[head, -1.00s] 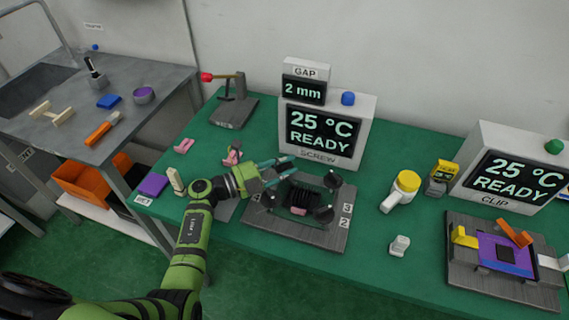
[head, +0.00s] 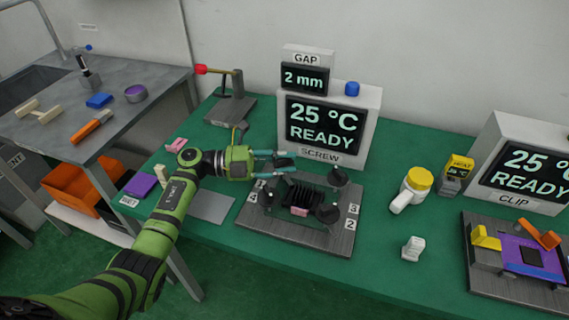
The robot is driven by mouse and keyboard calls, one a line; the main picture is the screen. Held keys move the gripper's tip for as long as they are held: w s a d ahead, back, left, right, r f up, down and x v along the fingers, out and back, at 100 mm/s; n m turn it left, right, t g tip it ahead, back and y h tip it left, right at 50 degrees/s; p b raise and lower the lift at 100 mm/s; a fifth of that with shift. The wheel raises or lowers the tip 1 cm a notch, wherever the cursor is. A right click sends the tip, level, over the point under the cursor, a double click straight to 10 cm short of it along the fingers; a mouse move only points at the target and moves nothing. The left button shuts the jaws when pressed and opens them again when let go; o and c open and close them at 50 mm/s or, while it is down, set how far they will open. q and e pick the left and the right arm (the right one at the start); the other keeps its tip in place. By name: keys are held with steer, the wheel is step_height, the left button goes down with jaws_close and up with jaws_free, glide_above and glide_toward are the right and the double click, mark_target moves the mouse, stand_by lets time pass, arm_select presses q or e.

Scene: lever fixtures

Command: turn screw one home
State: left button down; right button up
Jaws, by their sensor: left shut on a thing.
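The screw fixture is a grey plate (head: 292,235) with a black ribbed block (head: 303,196) and a pink piece at its middle. Dark screw knobs stand at its corners: front left (head: 266,197), front right (head: 327,212) and back right (head: 338,177). My right gripper is not in view.
Behind the fixture the SCREW display (head: 326,125) reads 25 °C READY, and the GAP display (head: 304,79) reads 2 mm. A lever stand (head: 231,108) is at back left. A yellow-topped white tool (head: 412,188) and the CLIP fixture (head: 520,285) are to the right.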

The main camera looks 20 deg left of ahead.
arm_select(q)
steer(key=shift+w+r, duration=0.1)
steer(key=shift+r, duration=0.25)
steer(key=c, duration=1.1)
jaws_free()
steer(key=shift+s, duration=0.2)
step_height(320, 180, up, 10)
